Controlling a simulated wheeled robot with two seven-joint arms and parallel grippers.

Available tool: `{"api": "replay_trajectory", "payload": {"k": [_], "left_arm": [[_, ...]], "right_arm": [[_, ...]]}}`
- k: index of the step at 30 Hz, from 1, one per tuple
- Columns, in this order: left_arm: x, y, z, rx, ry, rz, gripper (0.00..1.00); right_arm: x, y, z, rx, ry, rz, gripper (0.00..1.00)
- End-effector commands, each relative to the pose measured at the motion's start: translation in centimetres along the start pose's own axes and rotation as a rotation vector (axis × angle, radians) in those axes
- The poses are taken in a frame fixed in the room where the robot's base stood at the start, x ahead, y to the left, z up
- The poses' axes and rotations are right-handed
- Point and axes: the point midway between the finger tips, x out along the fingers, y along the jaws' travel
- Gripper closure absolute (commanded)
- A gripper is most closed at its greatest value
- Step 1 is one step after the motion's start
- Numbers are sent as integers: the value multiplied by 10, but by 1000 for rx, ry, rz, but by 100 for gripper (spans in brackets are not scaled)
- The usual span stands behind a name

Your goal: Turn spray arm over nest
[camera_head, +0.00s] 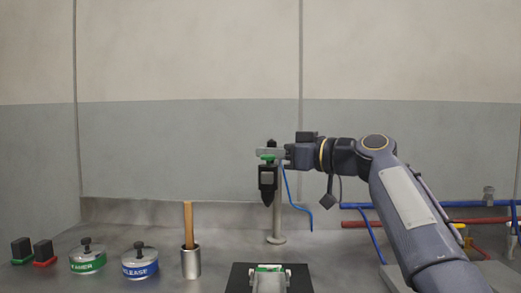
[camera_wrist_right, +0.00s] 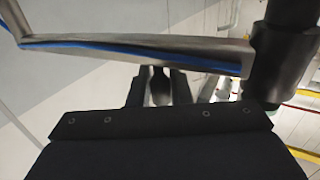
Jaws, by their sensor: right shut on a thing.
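The spray arm (camera_head: 270,151) is a grey bar on top of an upright post (camera_head: 278,222). A black spray head (camera_head: 267,182) hangs nozzle down from it, with a green part near its top. The bar crosses the right wrist view (camera_wrist_right: 140,50). My right gripper (camera_head: 287,154) is at the bar; in the wrist view its two fingers (camera_wrist_right: 158,90) are closed around a dark knob on the spray arm. The black nest (camera_head: 238,280) is at the bottom centre, below the head in the picture, holding a grey piece (camera_head: 269,283). My left gripper is out of view.
Left of the nest are a metal cup (camera_head: 191,264) with a wooden handle, a blue-labelled tin (camera_head: 140,264), a green-labelled tin (camera_head: 88,261) and red and green blocks. A blue hose (camera_head: 297,203) hangs from the arm. Red and blue pipes (camera_head: 430,222) lie right.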

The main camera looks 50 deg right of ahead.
Motion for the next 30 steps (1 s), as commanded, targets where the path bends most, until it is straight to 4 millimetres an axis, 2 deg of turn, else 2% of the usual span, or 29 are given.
{"api": "replay_trajectory", "payload": {"k": [16,17,20,21,30], "left_arm": [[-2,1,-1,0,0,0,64],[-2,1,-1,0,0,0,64],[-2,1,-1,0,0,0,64],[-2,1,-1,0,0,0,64],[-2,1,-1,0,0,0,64]], "right_arm": [[-6,3,-2,-5,8,-14,100],[-6,3,-2,-4,9,-13,78],[-6,3,-1,-4,8,-15,65],[-6,3,-1,-4,7,-16,62],[-8,2,-1,-4,6,-19,62]]}}
